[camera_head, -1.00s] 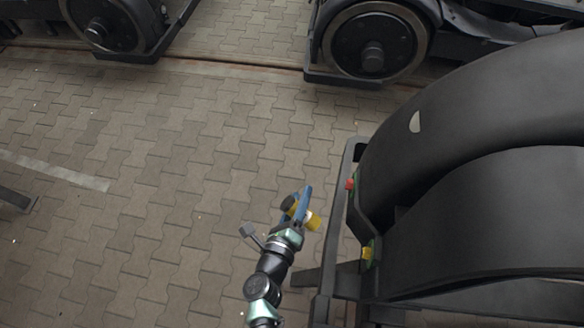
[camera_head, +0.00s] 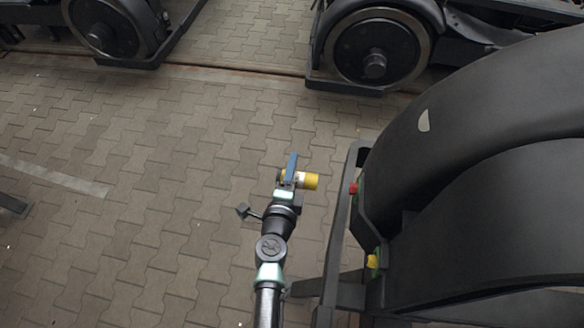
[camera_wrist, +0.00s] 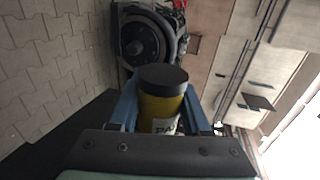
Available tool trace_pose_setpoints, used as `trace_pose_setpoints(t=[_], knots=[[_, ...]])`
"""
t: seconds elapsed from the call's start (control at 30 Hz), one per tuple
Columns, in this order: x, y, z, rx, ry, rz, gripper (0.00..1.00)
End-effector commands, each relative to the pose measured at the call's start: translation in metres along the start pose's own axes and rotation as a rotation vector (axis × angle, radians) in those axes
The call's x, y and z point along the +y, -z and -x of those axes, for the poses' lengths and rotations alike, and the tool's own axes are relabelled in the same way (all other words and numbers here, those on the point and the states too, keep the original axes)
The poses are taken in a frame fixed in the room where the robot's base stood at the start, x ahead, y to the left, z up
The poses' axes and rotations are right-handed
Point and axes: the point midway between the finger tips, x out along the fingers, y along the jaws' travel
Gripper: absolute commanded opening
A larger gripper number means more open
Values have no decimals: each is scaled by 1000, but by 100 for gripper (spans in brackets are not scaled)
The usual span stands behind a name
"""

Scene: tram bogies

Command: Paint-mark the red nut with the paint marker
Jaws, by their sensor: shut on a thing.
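The paint marker (camera_head: 308,181) is a yellow cylinder with a white label band; in the wrist view the marker (camera_wrist: 161,103) shows its dark end cap and part of the label lettering. My gripper (camera_head: 290,172), with blue fingers, is shut on it and holds it roughly sideways above the paving, its yellow end pointing right. The red nut (camera_head: 353,188) sits on the frame edge of the large black bogie at the right. It is to the right of the marker and apart from it. I cannot make out the nut in the wrist view.
A yellow part (camera_head: 373,261) on a green base sits lower on the same frame. The black bogie (camera_head: 470,130) fills the right side, with a bar near my arm. Other wheels (camera_head: 375,62) stand at the back.

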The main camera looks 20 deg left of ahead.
Motion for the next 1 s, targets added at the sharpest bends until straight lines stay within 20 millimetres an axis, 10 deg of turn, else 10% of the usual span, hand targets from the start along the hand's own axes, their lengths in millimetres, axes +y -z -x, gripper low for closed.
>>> trace_pose_setpoints(t=[1.0], knots=[[0, 56, 2, 6, -1, 0, 0]])
